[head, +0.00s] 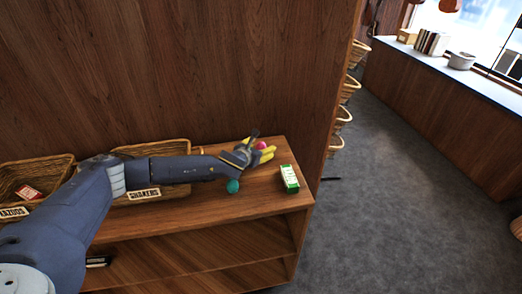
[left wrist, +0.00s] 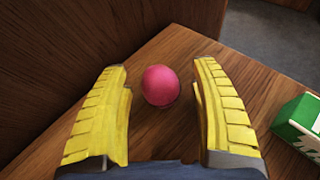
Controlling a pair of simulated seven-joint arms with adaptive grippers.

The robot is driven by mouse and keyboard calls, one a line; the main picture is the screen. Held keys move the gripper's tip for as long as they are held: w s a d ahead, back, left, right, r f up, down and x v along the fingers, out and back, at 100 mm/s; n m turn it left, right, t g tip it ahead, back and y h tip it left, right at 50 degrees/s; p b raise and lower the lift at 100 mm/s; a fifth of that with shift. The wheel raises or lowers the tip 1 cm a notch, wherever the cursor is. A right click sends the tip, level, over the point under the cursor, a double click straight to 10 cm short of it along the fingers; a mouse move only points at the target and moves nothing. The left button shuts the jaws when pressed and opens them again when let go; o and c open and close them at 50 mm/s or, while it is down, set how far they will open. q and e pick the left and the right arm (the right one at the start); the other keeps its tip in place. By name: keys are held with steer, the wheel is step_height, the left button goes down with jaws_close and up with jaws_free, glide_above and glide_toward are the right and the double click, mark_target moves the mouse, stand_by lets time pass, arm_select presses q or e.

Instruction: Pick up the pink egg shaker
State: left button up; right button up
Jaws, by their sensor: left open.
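The pink egg shaker (head: 260,146) sits on the wooden shelf top near its back right corner, close to the wall panel. In the left wrist view the pink egg shaker (left wrist: 160,85) shows between and just beyond the yellow fingertips. My left gripper (head: 266,154) reaches in from the left with its yellow fingers pointing at the egg. In the left wrist view the left gripper (left wrist: 160,78) is open and empty, with a finger on either side of the egg's line. I cannot tell whether a finger touches it. My right gripper is in no view.
A green and white box (head: 290,178) stands right of the gripper; it shows in the wrist view (left wrist: 300,122). A teal ball-like item (head: 233,187) lies below the forearm. Baskets labelled kazoos (head: 12,178) and shakers (head: 150,203) stand left. A wooden wall rises behind.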

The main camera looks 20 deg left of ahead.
arm_select(q)
steer(key=c, duration=1.2)
steer(key=shift+c, duration=0.2)
steer(key=shift+r, duration=0.15)
